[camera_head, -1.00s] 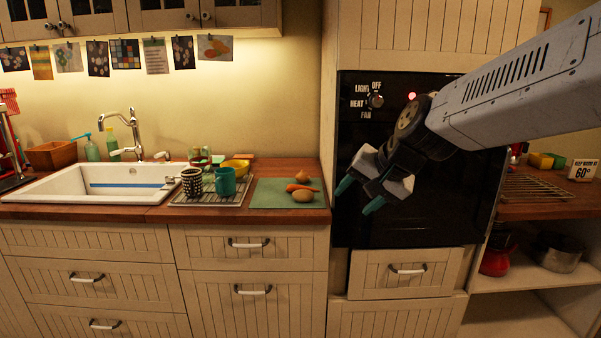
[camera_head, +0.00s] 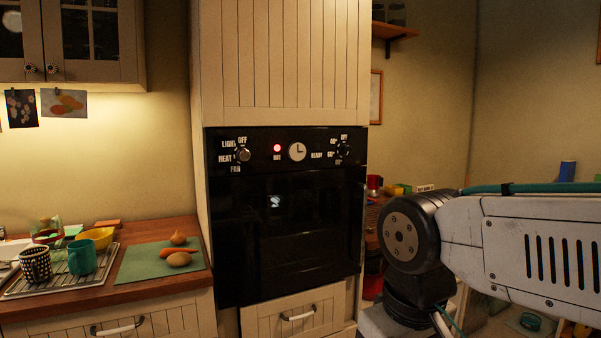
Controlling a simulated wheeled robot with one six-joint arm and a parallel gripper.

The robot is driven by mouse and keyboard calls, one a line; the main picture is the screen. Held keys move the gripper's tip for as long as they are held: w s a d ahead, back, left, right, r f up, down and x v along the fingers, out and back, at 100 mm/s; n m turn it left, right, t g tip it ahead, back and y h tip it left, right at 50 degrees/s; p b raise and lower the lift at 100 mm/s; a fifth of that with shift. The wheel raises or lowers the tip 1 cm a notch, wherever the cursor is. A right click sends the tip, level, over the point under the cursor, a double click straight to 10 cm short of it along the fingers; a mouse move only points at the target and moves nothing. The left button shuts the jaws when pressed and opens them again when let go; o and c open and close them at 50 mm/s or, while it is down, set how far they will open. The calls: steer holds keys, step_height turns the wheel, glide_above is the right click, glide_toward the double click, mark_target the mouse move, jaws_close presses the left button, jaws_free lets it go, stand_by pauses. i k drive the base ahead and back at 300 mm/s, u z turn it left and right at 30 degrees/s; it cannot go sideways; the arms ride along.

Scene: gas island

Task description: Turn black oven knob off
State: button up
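The black oven (camera_head: 285,215) stands in a tall cream cabinet left of centre. Its black knob (camera_head: 344,150) is at the right end of the control panel, with "OFF" printed above it and temperature marks around it. Its exact pointing direction is too small to tell. A red lamp (camera_head: 277,148) is lit beside a round clock (camera_head: 297,152). My arm reaches in from the right, well right of the oven and apart from it. My gripper's fingers do not show.
A counter (camera_head: 155,291) at left holds a green cutting board (camera_head: 137,268) with vegetables, a teal mug (camera_head: 83,258) and a yellow bowl (camera_head: 97,238). An oven drawer (camera_head: 294,313) is below. The oven front is unobstructed in view. Shelves right of the oven are partly behind my arm.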

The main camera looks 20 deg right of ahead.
mark_target(344, 149)
steer(key=k, duration=0.6)
steer(key=u, duration=0.7)
steer(key=i, duration=1.4)
steer(key=z, duration=0.3)
